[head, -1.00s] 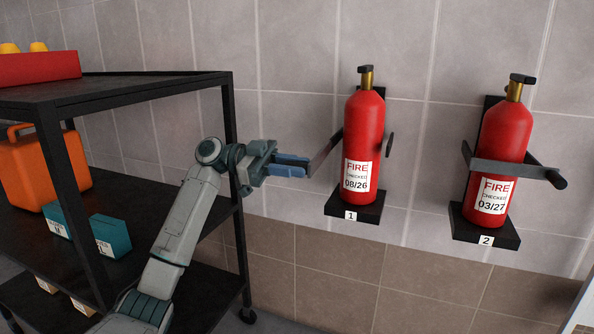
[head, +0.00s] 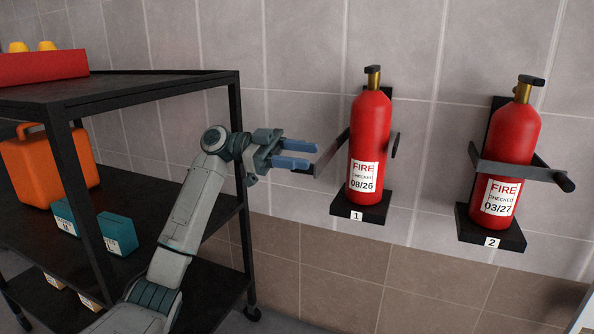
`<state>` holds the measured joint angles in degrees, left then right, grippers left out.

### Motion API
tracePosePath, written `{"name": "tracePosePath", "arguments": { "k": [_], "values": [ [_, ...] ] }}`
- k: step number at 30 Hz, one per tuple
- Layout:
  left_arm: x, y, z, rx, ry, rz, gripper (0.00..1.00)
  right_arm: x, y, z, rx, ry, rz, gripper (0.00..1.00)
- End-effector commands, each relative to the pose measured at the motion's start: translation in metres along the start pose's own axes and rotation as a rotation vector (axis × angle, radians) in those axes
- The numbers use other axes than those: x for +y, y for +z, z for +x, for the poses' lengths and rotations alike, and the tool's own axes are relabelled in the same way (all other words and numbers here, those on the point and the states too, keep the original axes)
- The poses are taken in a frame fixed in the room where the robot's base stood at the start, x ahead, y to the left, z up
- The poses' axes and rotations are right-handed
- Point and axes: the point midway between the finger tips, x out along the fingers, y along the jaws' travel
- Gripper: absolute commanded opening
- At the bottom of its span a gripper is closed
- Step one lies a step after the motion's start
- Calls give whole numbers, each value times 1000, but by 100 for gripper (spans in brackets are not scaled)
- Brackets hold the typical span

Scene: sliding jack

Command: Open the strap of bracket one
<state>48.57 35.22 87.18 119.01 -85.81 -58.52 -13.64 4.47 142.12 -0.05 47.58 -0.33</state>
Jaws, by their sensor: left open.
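Bracket one (head: 360,214), marked "1", hangs on the wall and holds a red extinguisher (head: 368,150) labelled 08/26. Its strap (head: 333,151) is swung out to the left, clear of the extinguisher's front. The strap's dark free end (head: 303,171) is just below my left gripper's fingertips. My left gripper (head: 314,155) is open, with its blue fingers apart and nothing held between them. Whether a finger still touches the strap end, I cannot tell. The round catch (head: 395,145) shows at the extinguisher's right. My right gripper is not in view.
Bracket two (head: 491,229) holds another red extinguisher (head: 511,140), with its strap (head: 520,171) across the front. A black shelf cart (head: 150,85) stands left, close to my left arm, carrying an orange canister (head: 45,165) and teal boxes (head: 118,232).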

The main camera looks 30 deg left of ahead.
Motion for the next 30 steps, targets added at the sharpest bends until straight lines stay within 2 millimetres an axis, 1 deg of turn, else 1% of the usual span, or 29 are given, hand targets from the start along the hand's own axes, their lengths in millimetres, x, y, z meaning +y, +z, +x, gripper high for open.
{"name": "tracePosePath", "arguments": {
  "k": [1,2,3,8,15,19,24,30],
  "values": [
    [-4,-16,0,1,0,5,43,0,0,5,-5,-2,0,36],
    [6,-11,2,-3,1,3,43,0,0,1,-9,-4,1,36],
    [14,-12,5,-4,2,2,43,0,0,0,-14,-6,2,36],
    [45,-24,16,-4,2,2,43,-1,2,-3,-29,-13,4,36],
    [94,-42,33,-4,2,1,43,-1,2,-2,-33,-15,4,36],
    [117,-51,41,-3,2,1,43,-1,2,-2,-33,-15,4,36],
    [135,-58,47,-1,0,1,43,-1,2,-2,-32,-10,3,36],
    [142,-61,50,0,0,0,43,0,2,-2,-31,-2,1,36]
  ]
}}
